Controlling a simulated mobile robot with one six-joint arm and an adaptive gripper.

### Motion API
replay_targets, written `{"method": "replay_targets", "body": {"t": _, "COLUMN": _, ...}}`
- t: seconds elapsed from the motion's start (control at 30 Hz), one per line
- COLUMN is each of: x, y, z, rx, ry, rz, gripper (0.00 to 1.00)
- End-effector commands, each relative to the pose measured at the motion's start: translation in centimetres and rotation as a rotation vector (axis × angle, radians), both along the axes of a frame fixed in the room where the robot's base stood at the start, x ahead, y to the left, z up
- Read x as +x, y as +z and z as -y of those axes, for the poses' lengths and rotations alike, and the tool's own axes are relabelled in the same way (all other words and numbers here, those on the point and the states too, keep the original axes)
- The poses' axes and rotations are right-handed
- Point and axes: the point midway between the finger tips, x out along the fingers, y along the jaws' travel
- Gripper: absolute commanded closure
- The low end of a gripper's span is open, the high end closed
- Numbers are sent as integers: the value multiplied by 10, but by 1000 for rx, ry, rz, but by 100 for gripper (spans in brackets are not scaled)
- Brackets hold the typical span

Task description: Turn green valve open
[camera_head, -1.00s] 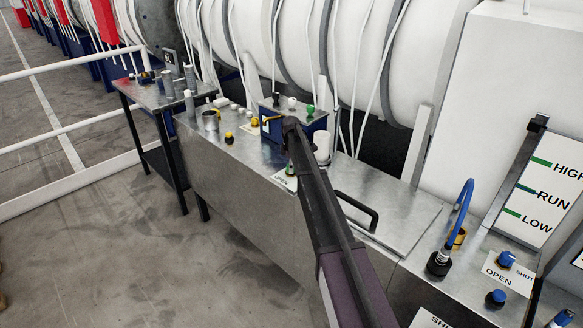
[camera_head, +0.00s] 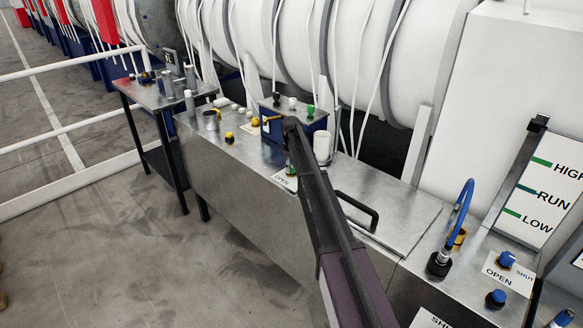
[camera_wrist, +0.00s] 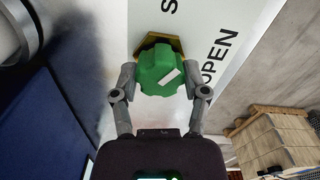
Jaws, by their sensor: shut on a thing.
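The green valve (camera_wrist: 160,70) is a round, lobed green knob with a white mark on its top, in the middle of the wrist view. A brass-coloured hex base (camera_wrist: 158,41) shows behind it. My gripper (camera_wrist: 160,85) is shut on the knob, with one finger on each side. The white mark points towards the right, on the side of the word OPEN on the label plate (camera_wrist: 222,50). In the head view the valve is mostly hidden behind my arm, and the OPEN plate (camera_head: 284,181) shows beside it.
A blue box (camera_head: 270,126) with small knobs on top stands just behind the valve; its blue side (camera_wrist: 45,125) fills the wrist view's left. A white cylinder (camera_head: 322,146) stands to the right. A black handle (camera_head: 357,211) rises from the bench lid.

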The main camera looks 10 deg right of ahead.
Motion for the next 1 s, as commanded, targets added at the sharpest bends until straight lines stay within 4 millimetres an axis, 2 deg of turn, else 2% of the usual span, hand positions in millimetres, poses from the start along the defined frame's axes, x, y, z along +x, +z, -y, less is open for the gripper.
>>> {"method": "replay_targets", "body": {"t": 0.7, "x": -2, "y": 0, "z": 2, "rx": -4, "ry": -679, "rz": -2, "gripper": 89}}
{"method": "replay_targets", "body": {"t": 1.0, "x": -2, "y": 0, "z": 2, "rx": -4, "ry": -905, "rz": -2, "gripper": 89}}
